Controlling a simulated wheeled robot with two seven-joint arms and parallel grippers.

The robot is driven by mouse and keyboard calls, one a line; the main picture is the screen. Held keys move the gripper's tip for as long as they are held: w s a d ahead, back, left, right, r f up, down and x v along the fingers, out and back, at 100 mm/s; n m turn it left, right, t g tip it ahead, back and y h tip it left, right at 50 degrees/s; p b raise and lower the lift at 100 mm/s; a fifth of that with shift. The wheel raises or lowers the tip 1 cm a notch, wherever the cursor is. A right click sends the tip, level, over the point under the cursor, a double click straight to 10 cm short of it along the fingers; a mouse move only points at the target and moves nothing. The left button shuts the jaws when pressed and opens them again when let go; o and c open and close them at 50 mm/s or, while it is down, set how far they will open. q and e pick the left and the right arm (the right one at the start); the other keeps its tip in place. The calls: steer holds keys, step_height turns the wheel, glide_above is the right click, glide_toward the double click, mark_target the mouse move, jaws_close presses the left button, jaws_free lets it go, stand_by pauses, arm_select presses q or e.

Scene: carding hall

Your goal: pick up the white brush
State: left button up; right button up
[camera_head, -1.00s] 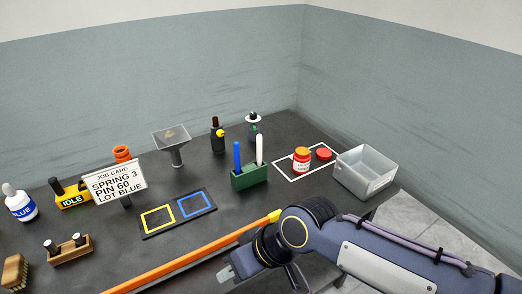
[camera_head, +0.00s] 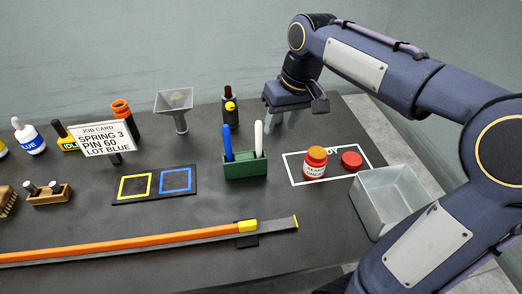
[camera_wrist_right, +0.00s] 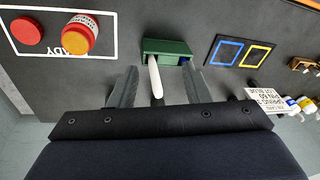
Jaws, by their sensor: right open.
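The white brush (camera_head: 258,138) stands upright beside a blue one (camera_head: 228,142) in a green holder (camera_head: 245,167) on the dark table. My right gripper (camera_head: 284,122) is open and empty, behind and to the right of the white brush, with its fingers pointing down. In the right wrist view, the white brush (camera_wrist_right: 154,74) shows between the two open fingers of my right gripper (camera_wrist_right: 160,70), apart from both. The blue one is mostly hidden there. My left gripper is not in view.
A red-and-orange jar (camera_head: 315,163) and a red lid (camera_head: 352,161) sit in a white outline right of the holder. A dark bottle (camera_head: 230,108) stands behind the holder. An orange bar (camera_head: 130,243) lies along the front.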

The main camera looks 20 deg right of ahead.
steer(key=g+h+b, duration=0.1)
steer(key=g+b, duration=0.1)
glide_above(259, 130)
steer(key=w, duration=0.1)
step_height(259, 130, down, 4)
steer(key=shift+w+f+h, duration=0.25)
steer(key=shift+f+h, duration=0.05)
steer(key=shift+f, duration=0.35)
steer(key=f, duration=0.6)
steer(key=shift+s+d+f, duration=0.2)
steer(key=shift+f, duration=0.2)
steer(key=shift+c, duration=0.4)
jaws_close()
